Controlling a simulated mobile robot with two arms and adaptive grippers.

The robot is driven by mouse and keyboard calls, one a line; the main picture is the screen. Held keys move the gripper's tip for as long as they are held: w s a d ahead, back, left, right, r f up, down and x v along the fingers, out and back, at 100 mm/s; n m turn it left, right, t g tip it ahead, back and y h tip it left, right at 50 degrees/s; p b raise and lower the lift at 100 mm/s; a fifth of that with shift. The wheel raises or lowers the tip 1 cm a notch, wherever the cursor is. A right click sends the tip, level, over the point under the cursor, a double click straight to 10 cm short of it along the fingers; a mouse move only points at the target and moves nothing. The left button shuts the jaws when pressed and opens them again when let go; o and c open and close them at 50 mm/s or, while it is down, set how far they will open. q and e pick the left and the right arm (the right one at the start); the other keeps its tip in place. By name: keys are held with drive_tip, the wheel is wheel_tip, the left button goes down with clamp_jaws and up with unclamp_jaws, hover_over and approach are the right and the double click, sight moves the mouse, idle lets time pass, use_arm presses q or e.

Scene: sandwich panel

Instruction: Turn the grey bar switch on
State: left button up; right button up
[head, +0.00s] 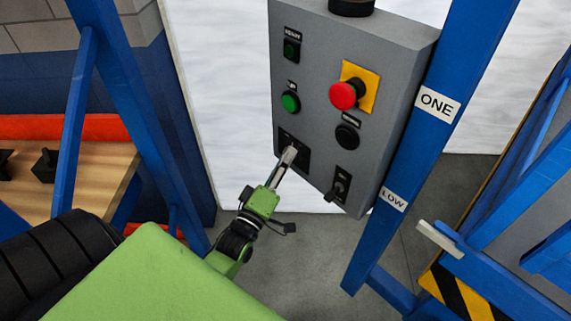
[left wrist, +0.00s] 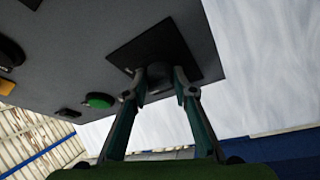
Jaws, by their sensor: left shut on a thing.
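The grey control panel (head: 318,60) hangs on a blue frame. At its lower left is a black square plate (head: 303,159), which also shows in the left wrist view (left wrist: 192,49). My left gripper (head: 289,154) reaches up to this plate from below. In the left wrist view its two fingers (left wrist: 160,84) are on either side of a dark switch knob (left wrist: 157,74) and are shut on it. The fingers hide most of this switch in the head view, so its turn position cannot be told. My right gripper is in neither view.
The panel also carries a red mushroom button (head: 343,95) on a yellow plate, a green button (head: 290,102), a black button (head: 347,136) and a toggle switch (head: 339,187) close to the right of my gripper. A blue post (head: 405,150) stands right of the panel.

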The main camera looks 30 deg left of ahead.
use_arm(q)
drive_tip(key=shift+a+f+m+t+h+b, duration=0.1)
drive_tip(key=shift+m+t+h+b, duration=0.35)
drive_tip(key=shift+m, duration=0.85)
drive_tip(key=shift+f+m+t+h+b, duration=0.15)
drive_tip(key=shift+m+h+b, duration=0.45)
drive_tip(key=shift+m, duration=0.7)
drive_tip(key=shift+a+f+m+t+h+b, duration=0.1)
drive_tip(key=shift+m+t+h+b, duration=0.4)
drive_tip(key=shift+m, duration=0.8)
drive_tip(key=o, duration=1.1)
drive_tip(key=shift+r, duration=0.1)
drive_tip(key=v, duration=1.2)
